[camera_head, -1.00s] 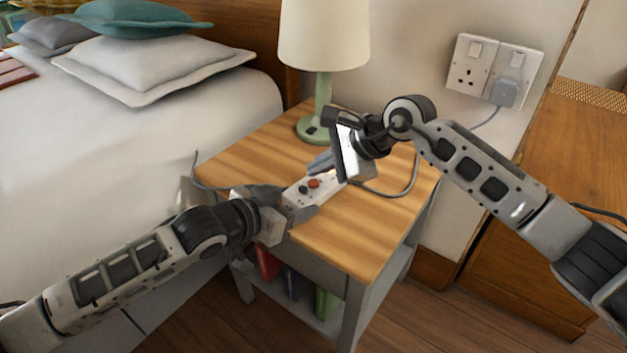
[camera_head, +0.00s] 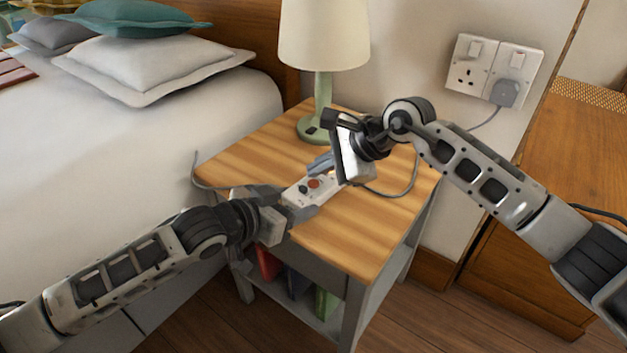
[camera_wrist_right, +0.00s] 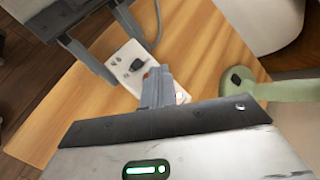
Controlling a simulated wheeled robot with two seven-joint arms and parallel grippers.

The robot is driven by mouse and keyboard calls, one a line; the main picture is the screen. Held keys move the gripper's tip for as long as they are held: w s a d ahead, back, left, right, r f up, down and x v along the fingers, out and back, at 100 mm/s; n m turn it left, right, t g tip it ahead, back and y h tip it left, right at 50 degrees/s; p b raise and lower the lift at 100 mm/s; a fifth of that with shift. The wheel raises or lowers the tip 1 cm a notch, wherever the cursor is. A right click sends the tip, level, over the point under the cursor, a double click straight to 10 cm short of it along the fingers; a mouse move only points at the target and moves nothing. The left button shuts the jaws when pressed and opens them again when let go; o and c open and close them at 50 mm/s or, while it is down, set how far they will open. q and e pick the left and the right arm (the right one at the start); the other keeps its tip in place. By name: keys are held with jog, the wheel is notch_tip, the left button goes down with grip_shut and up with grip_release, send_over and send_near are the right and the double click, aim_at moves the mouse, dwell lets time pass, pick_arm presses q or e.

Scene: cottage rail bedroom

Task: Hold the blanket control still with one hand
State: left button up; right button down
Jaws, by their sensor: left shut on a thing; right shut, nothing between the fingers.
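The blanket control (camera_head: 299,196) is a white box with a dark knob and an orange-red button, lying on the bedside table (camera_head: 350,235). It also shows in the right wrist view (camera_wrist_right: 122,62). My left gripper (camera_head: 284,206) is shut on its near end, with a finger along each side; these fingers also show in the right wrist view (camera_wrist_right: 108,40). My right gripper (camera_head: 320,164) is shut and empty over the control's far end, beside the button. In the right wrist view its closed fingers (camera_wrist_right: 157,92) partly cover the button and that end. Whether they touch it I cannot tell.
A green lamp (camera_head: 322,110) stands at the back of the table. A grey cable (camera_head: 398,190) curves over the table behind my right gripper. The bed (camera_head: 120,150) is at left, wall sockets (camera_head: 495,70) at right. The table's front right is clear.

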aim_at(319, 186)
jog(key=shift+f, duration=0.3)
jog(key=shift+f, duration=0.5)
dwell(0.7)
jog(key=shift+r, duration=0.9)
jog(key=shift+r, duration=0.1)
notch_tip(319, 186, up, 5)
jog(key=shift+f, duration=0.1)
dwell(0.7)
pick_arm(q)
jog(key=o, duration=1.1)
